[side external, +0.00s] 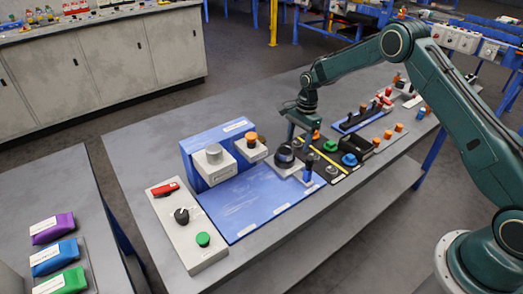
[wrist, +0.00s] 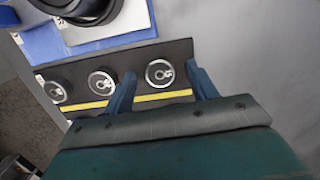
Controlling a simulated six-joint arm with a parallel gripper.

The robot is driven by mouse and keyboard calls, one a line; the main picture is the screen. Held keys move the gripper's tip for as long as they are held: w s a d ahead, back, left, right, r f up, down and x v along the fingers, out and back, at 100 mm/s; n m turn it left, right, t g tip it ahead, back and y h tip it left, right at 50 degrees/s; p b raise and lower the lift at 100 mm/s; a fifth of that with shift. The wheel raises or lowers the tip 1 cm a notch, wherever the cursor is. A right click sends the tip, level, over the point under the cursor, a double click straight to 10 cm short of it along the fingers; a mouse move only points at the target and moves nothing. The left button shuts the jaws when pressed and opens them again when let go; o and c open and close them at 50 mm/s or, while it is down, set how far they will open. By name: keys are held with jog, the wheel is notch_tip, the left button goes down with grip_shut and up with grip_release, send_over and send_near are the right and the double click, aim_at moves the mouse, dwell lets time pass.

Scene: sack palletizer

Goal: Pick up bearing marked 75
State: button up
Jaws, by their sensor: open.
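Each has a pale face with a mark; I cannot read which is 75. My gripper (wrist: 162,90) is open and empty, its two blue fingers on either side of the right bearing. I cannot tell how high the fingers are. In the side external view my gripper (side external: 300,130) hangs over the black mat (side external: 325,163), and the bearings are mostly hidden or too small to tell.
A blue panel (side external: 245,205) with knob boxes lies beside the mat. A green knob (side external: 331,146) and a blue knob (side external: 349,159) stand close by. A grey control box (side external: 188,228) is at the table's left. Bare grey tabletop (wrist: 250,50) lies right of the mat.

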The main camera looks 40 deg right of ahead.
aim_at(298, 143)
dwell(0.4)
jog(key=c, duration=1.1)
jog(key=shift+r, duration=0.15)
notch_tip(298, 143, up, 20)
jog(key=shift+f, duration=0.1)
dwell(0.5)
